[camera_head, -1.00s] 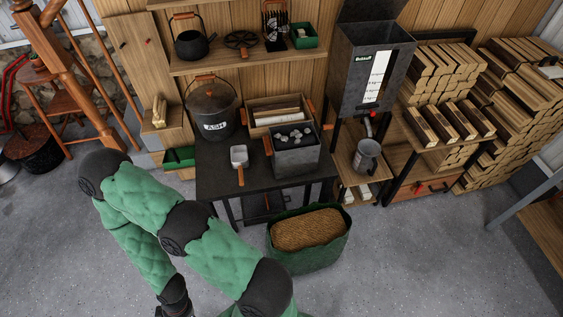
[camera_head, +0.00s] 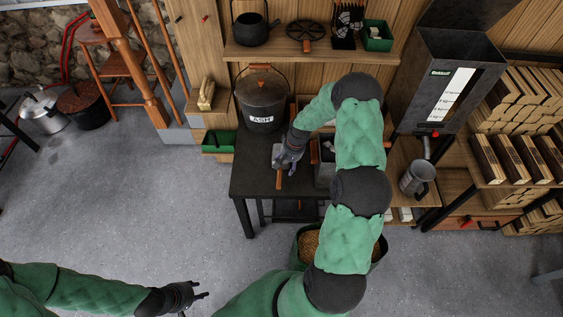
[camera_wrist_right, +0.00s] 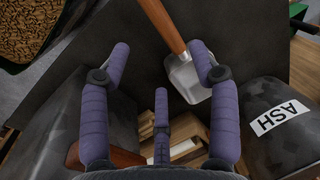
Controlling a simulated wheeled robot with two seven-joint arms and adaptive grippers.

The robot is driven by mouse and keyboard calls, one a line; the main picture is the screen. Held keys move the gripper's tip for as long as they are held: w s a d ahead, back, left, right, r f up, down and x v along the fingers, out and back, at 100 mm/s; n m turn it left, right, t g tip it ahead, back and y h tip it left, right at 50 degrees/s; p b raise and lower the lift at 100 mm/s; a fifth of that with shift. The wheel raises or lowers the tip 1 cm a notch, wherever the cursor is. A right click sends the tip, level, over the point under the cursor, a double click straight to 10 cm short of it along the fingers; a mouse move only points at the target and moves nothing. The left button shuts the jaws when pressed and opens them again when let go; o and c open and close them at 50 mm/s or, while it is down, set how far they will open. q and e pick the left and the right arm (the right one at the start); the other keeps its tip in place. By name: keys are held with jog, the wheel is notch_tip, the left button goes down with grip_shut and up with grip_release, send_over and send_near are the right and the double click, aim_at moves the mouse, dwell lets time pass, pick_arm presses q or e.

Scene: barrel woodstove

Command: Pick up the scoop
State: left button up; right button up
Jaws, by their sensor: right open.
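The scoop has a grey metal pan and a wooden handle. It lies on the dark table (camera_head: 244,178), and its handle (camera_head: 279,179) points toward the table's front edge in the head view. My right gripper (camera_head: 284,158) is over the scoop and partly covers it. In the right wrist view the scoop's pan (camera_wrist_right: 188,78) and handle lie beyond my spread right fingers (camera_wrist_right: 161,62), close to the finger on the right. That gripper is open with nothing between its fingers. My left gripper (camera_head: 199,290) is low over the floor, empty, with its fingers apart.
The ash bucket (camera_head: 262,96) stands behind the scoop on the table. A grey metal box (camera_head: 323,172), partly hidden by my right arm, is just right of the scoop. A green basket (camera_head: 301,250) of pellets stands on the floor in front.

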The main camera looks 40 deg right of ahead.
aim_at(281, 176)
jog(key=f, duration=0.3)
jog(key=a+f+b, duration=0.1)
jog(key=shift+w+f, duration=0.3)
jog(key=shift+f, duration=0.05)
jog(key=f, duration=0.1)
jog(key=f+b, duration=0.1)
jog(key=f, duration=0.1)
jog(key=a+f, duration=0.1)
jog(key=f, duration=0.1)
jog(key=shift+w+b, duration=0.3)
grip_shut()
